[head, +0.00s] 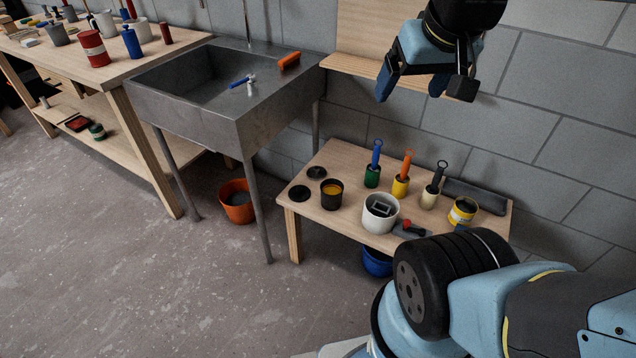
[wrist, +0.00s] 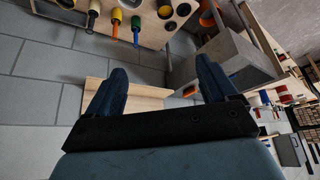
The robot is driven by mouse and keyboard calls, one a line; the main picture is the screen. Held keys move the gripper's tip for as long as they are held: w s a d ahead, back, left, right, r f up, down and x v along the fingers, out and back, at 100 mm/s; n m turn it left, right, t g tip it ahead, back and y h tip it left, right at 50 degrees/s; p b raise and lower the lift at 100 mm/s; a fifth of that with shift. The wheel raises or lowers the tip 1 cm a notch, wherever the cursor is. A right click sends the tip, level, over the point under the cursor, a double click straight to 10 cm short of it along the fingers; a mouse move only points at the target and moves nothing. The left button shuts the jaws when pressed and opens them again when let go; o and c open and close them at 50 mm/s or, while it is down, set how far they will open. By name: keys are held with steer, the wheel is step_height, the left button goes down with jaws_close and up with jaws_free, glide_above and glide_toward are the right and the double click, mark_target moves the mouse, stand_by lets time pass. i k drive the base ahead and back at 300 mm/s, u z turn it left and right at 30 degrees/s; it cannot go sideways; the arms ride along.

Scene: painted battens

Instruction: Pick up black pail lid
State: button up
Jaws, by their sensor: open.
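Two flat black round discs lie on the low wooden table's left end. The nearer black disc (head: 299,193) is at the front left, and the farther black disc (head: 317,172) is behind it. I cannot tell for certain which one is the pail lid. They also appear small at the top of the wrist view, the nearer one (wrist: 184,9) and the farther one (wrist: 170,25). A black pail (head: 331,194) with amber contents stands just right of them. My gripper (head: 411,92) is open and empty, high above the table near the wall, well away from both discs; its fingers frame the lower wrist view (wrist: 162,72).
The low table (head: 350,160) also holds a white bucket (head: 381,212), several small pots with upright-handled tools, a yellow tin (head: 462,211) and a dark tray (head: 475,194). A grey sink (head: 240,115) stands left. A wooden shelf (head: 360,66) is beside my gripper.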

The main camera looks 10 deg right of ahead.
mark_target(299, 193)
steer(key=u, duration=1.2)
steer(key=i, duration=0.1)
steer(key=z, duration=2.95)
steer(key=k, duration=0.9)
steer(key=u, duration=1.55)
steer(key=i, duration=1)
